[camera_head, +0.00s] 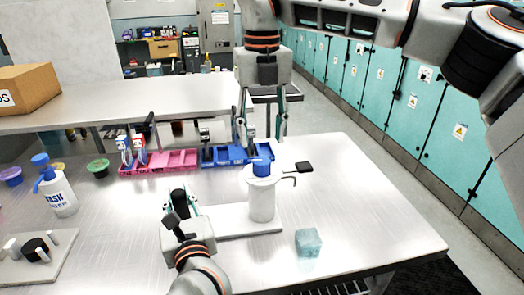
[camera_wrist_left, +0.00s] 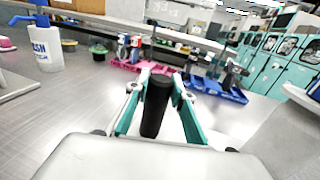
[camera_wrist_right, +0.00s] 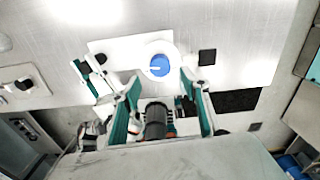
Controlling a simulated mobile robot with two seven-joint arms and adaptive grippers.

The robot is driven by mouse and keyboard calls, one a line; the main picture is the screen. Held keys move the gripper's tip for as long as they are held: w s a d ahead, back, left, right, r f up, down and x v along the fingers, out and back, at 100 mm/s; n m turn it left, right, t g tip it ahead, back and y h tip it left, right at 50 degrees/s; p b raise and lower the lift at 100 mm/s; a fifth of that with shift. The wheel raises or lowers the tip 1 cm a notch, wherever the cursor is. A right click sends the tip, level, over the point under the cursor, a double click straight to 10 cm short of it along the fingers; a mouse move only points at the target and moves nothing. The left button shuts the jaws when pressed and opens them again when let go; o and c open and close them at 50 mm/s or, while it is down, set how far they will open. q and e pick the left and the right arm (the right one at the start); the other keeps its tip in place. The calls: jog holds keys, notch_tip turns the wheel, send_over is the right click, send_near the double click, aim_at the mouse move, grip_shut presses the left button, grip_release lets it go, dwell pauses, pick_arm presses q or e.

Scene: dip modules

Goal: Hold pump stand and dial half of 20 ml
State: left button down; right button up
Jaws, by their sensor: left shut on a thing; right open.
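The pump stand has a white base plate (camera_head: 243,226), a white bottle (camera_head: 262,203) with a blue top (camera_head: 261,168), and a thin dark spout to the right. Its black post (camera_wrist_left: 155,108) stands between the fingers of my left gripper (camera_head: 178,206), which is shut on it. My right gripper (camera_head: 263,132) is open and empty, pointing down above the blue top, apart from it. The round blue top also shows beyond the fingertips in the right wrist view (camera_wrist_right: 159,65). Any dial marks on it are too small to read.
A pink tray (camera_head: 160,163) and a blue tray (camera_head: 226,156) with upright items stand behind the stand. A wash bottle (camera_head: 58,193) and a plate with a black knob stand left.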

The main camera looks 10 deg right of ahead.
jog(key=shift+r, duration=2.3)
pick_arm(q)
jog(key=c, duration=1.6)
grip_release()
jog(key=shift+r+p, duration=2.8)
jog(key=shift+r, duration=1)
pick_arm(e)
notch_tip(320, 180, up, 6)
send_over(262, 160)
pick_arm(q)
jog(key=shift+s, duration=0.1)
pick_arm(e)
jog(key=shift+f, duration=0.1)
